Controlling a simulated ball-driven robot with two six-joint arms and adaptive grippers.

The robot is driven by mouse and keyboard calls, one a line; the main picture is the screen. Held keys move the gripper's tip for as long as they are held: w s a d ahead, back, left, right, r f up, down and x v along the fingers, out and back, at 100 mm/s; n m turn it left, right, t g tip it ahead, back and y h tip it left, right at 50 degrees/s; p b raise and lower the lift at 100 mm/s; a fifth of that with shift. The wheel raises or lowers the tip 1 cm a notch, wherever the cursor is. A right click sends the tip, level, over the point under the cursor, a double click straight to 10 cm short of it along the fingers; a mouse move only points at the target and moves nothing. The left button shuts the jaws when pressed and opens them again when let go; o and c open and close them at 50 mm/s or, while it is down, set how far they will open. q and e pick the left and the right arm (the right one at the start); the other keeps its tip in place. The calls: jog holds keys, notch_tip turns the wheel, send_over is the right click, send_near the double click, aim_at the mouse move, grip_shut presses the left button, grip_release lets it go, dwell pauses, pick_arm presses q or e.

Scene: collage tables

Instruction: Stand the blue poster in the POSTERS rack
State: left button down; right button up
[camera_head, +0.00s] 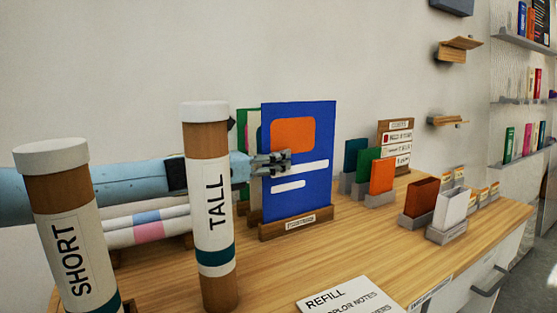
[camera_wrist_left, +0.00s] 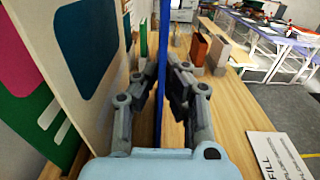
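The blue poster (camera_head: 316,150), with an orange block and white bars, stands upright at the front of the wooden rack (camera_head: 322,219). Its lower edge is behind the rack's front bar, whose small label is hard to read. A cream poster (camera_head: 254,130) and a green poster (camera_head: 242,125) stand behind it. My left gripper (camera_head: 275,163) is at the blue poster's left edge. In the left wrist view its fingers (camera_wrist_left: 162,80) lie on both sides of the blue poster (camera_wrist_left: 160,105), seen edge-on, with a narrow gap visible. My right gripper is not in view.
Tubes marked TALL (camera_head: 209,230) and SHORT (camera_head: 62,200) stand in front of my left arm. Rolled sheets (camera_head: 150,220) lie behind them. Several small card holders (camera_head: 420,200) stand to the right. A REFILL card (camera_head: 345,298) lies on the table's front, with bare wood around it.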

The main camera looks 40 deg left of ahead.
pick_arm(q)
notch_tip(320, 180, down, 2)
jog(key=shift+f+b, duration=0.1)
jog(key=shift+b, duration=0.5)
jog(key=c, duration=1.4)
grip_release()
